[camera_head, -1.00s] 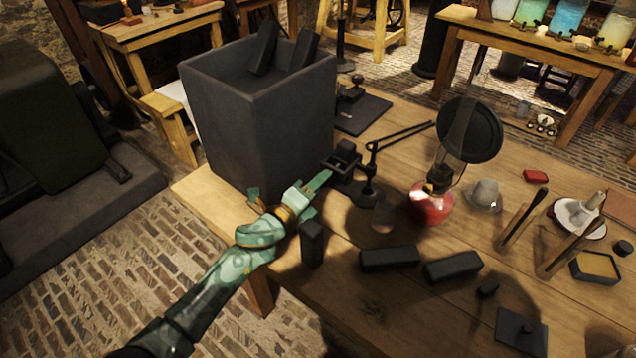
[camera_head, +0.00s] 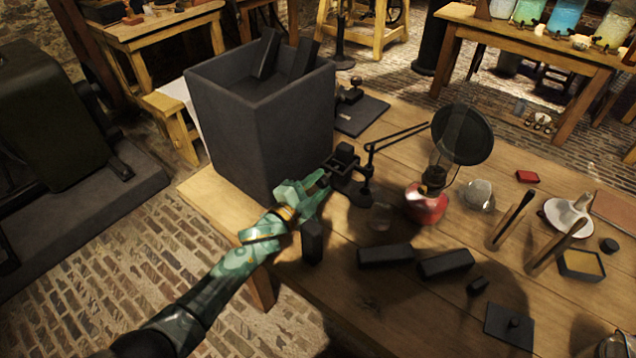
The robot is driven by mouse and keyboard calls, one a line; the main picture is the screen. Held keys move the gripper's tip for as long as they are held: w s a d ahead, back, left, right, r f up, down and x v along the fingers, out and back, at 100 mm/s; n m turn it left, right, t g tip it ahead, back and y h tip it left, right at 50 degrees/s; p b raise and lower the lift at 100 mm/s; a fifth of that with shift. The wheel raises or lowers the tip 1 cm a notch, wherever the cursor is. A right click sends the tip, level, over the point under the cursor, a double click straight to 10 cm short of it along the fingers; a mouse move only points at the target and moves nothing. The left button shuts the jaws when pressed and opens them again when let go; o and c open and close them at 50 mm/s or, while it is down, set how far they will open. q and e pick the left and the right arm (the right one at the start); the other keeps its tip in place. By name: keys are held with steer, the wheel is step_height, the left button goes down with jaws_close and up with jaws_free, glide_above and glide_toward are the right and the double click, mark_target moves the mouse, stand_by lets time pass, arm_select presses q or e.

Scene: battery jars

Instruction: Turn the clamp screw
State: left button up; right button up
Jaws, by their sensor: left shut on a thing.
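A dark clamp (camera_head: 346,158) with a jointed arm and a round base stands on the wooden bench, just right of the big dark box. My left gripper (camera_head: 319,183), pale green, reaches in from the left at the clamp's near left side. Its fingers are shut on a small part there, which I take to be the clamp screw. The fingers and the dark shade hide most of that screw, so I cannot see how far it is turned. My right gripper is not in view.
The tall dark box (camera_head: 262,135) stands close behind my left gripper. A small dark upright block (camera_head: 312,242) stands just below it. A red-based lamp (camera_head: 426,205) stands right of the clamp. Dark blocks (camera_head: 385,256) lie in front.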

arm_select(q)
steer(key=shift+f+n, duration=0.1)
steer(key=shift+n, duration=0.5)
steer(key=o, duration=1)
steer(key=shift+s+a+p, duration=0.25)
steer(key=shift+s+p, duration=0.05)
steer(key=shift+p, duration=0.1)
steer(key=p+v, duration=0.4)
steer(key=v, duration=1)
steer(key=shift+s+a, duration=0.2)
steer(key=shift+s, duration=0.1)
steer(key=shift+s+a, duration=0.3)
steer(key=shift+s, duration=0.1)
